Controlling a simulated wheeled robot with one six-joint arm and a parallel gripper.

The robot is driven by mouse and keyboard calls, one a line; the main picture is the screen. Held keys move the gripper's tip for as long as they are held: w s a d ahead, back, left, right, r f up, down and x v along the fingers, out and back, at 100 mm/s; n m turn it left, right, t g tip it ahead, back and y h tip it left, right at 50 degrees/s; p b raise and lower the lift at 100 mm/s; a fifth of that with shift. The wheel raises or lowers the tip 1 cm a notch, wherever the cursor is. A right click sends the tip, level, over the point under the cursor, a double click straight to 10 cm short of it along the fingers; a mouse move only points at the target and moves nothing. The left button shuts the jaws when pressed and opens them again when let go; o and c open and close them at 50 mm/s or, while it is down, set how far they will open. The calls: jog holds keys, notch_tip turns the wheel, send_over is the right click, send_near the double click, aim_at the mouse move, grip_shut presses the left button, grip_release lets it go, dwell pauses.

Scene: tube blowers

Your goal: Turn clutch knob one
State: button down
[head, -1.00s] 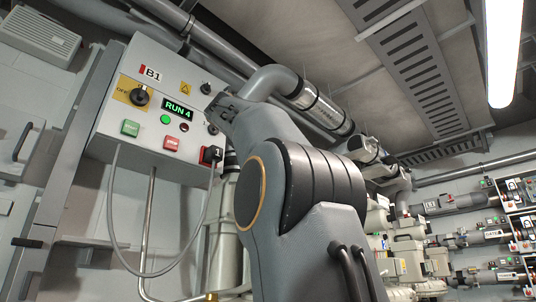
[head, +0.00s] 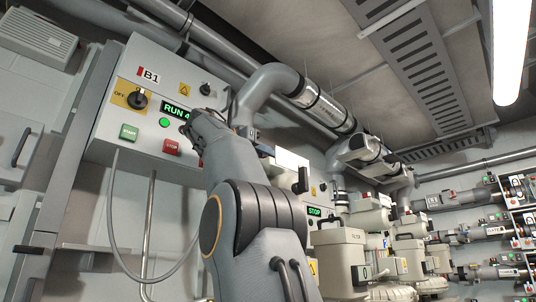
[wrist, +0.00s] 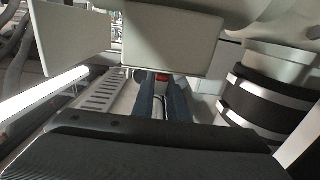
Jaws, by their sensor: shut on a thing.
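My gripper (wrist: 161,90) shows in the wrist view as two blue-grey fingers, close together, pointing away from the camera. A small red thing (wrist: 162,77) shows between their tips, and the gripper is shut on it. Only a sliver shows, under the edge of a pale box, so I cannot tell whether it is clutch knob one. In the head view my arm hides the gripper. The B1 panel (head: 150,100) has a black rotary knob (head: 137,100) at OFF and a display (head: 175,111) reading RUN 4.
The B1 panel has a green START button (head: 129,132) and a red STOP button (head: 172,146). A grey cable (head: 112,215) hangs below it. A second display (head: 314,211) reads STOP. Pale blower housings (head: 340,255) stand right of my arm. A pale box (wrist: 175,40) hangs close above the fingers.

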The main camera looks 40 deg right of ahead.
jog(key=shift+f, duration=0.1)
jog(key=c, duration=1.8)
grip_release()
jog(key=shift+d, duration=0.1)
jog(key=shift+o, duration=0.2)
jog(key=a+b, duration=0.1)
jog(key=a, duration=0.7)
jog(key=shift+s, duration=0.3)
